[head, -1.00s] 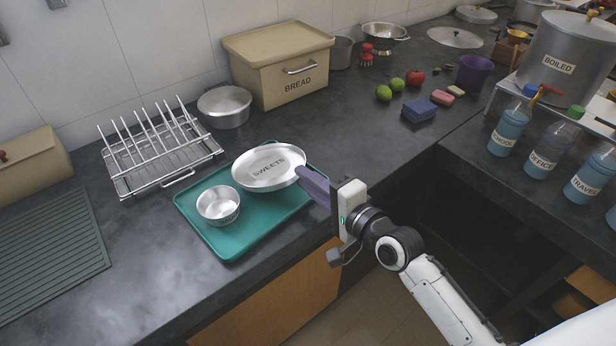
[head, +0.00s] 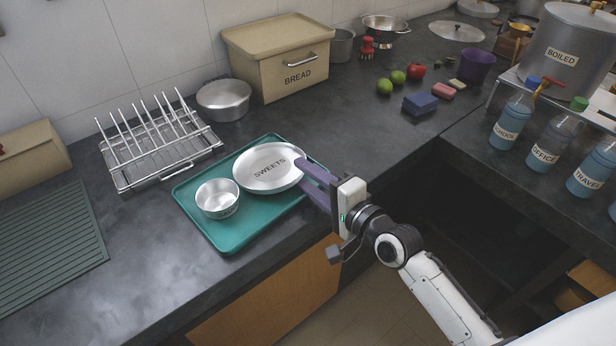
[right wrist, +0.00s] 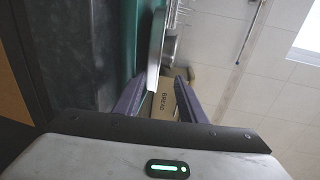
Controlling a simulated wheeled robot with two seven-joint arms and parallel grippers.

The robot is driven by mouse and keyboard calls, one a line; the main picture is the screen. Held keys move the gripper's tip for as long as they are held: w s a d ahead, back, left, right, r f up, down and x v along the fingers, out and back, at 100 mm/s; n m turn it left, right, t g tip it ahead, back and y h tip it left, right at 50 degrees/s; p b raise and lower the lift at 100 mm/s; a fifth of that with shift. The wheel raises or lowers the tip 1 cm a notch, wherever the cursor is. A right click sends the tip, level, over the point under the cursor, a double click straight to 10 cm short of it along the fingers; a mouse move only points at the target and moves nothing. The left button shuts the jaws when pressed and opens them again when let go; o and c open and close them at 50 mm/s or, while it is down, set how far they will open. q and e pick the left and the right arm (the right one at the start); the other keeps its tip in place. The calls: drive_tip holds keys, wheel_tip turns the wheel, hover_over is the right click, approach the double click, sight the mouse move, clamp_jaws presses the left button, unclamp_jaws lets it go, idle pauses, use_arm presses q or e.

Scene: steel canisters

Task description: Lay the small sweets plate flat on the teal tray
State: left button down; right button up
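The small round metal plate lettered SWEETS (head: 268,167) lies over the back right part of the teal tray (head: 228,239), and looks flat on it in the head view. In the right wrist view the plate (right wrist: 156,48) shows edge-on, close beside the teal tray surface (right wrist: 147,20) and about parallel to it. My right gripper (head: 302,173) is at the plate's right rim, its purple fingers apart. In the right wrist view the fingers (right wrist: 160,92) stand to either side of the plate's rim with gaps. My left gripper is out of view.
A small metal bowl (head: 218,198) stands on the tray, left of the plate. A wire dish rack (head: 160,150), a metal pot (head: 224,100) and the bread box (head: 285,62) stand behind. The counter's front edge runs close to the tray.

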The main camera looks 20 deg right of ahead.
drive_tip(key=v, duration=1)
drive_tip(key=s+a+f+n+g+h, duration=0.1)
drive_tip(key=s+f+n+g, duration=0.2)
drive_tip(key=s+f+n, duration=0.5)
drive_tip(key=s+a+f+n+g+h, duration=0.2)
drive_tip(key=s+f+n, duration=0.6)
drive_tip(key=f, duration=0.8)
drive_tip(key=shift+s+g, duration=0.25)
drive_tip(key=shift+g, duration=0.65)
